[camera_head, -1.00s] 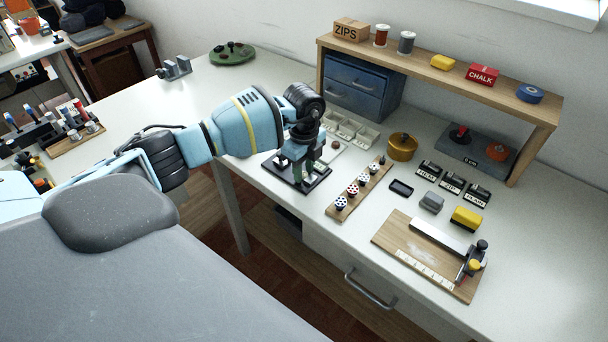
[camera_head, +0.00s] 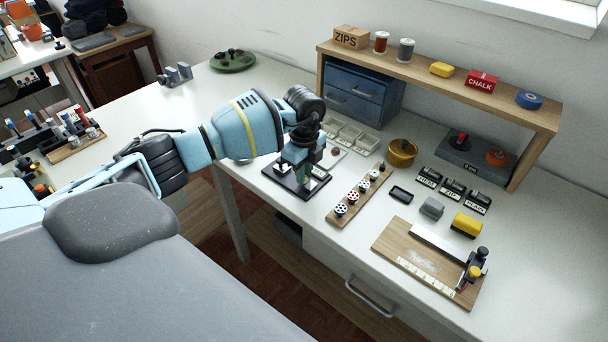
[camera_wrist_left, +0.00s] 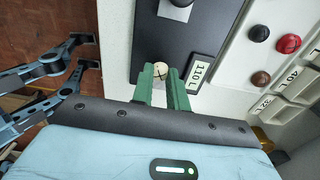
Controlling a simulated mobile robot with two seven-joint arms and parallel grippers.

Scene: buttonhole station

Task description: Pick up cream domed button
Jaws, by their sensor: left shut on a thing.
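The cream domed button (camera_wrist_left: 160,70) is small and pale in the left wrist view, at the tips of my left gripper's green fingers. My left gripper (camera_wrist_left: 160,78) is shut on it, over the dark plate. In the head view my left gripper (camera_head: 302,178) points down over the black plate (camera_head: 318,187), and the button cannot be made out there. Whether the button touches the plate is hard to tell. My right gripper cannot be made out.
A card with black, red (camera_wrist_left: 289,43) and brown buttons lies beside the plate. A wooden strip (camera_head: 352,207) with spotted buttons, a brass pot (camera_head: 402,153) and a cutting board (camera_head: 415,262) stand to the right. The shelf (camera_head: 440,85) is behind. The table's front edge is close.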

